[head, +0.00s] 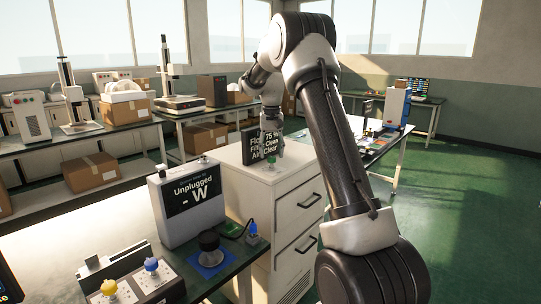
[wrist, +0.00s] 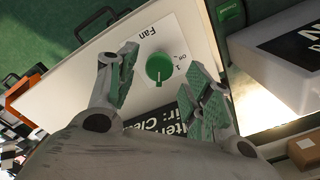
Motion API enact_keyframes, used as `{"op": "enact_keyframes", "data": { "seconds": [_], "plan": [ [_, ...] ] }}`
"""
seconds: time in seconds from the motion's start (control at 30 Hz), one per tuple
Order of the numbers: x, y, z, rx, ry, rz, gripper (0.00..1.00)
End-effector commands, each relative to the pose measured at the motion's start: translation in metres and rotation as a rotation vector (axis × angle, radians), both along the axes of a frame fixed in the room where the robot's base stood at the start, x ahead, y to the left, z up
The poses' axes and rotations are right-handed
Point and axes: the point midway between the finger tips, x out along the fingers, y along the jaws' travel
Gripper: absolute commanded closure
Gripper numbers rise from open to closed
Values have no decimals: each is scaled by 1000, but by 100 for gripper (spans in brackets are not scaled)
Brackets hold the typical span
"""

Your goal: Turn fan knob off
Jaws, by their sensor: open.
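The fan knob (wrist: 158,68) is round and green. It sits on a white plate (wrist: 182,36) marked "Fan", with "Off" and "1" printed beside the knob. I cannot tell for sure which mark its pointer line faces. The knob also shows small and green in the head view (head: 271,160), on top of the white cabinet. My gripper (wrist: 165,70) is open above the knob, with one green-padded finger on each side of it in the wrist view. It also shows in the head view (head: 272,153). I see no clear contact between fingers and knob.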

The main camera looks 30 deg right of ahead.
Motion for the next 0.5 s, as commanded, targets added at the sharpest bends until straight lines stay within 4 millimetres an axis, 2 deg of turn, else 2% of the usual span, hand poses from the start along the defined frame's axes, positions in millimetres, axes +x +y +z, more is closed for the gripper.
{"op": "enact_keyframes", "data": {
  "seconds": [0.17, 0.43, 0.5],
  "plan": [
    [0, 0, -16, 0, 0, 0, 49],
    [0, 0, -18, 0, -1, 1, 49],
    [0, 0, -18, 0, -1, 1, 60]
  ]
}}
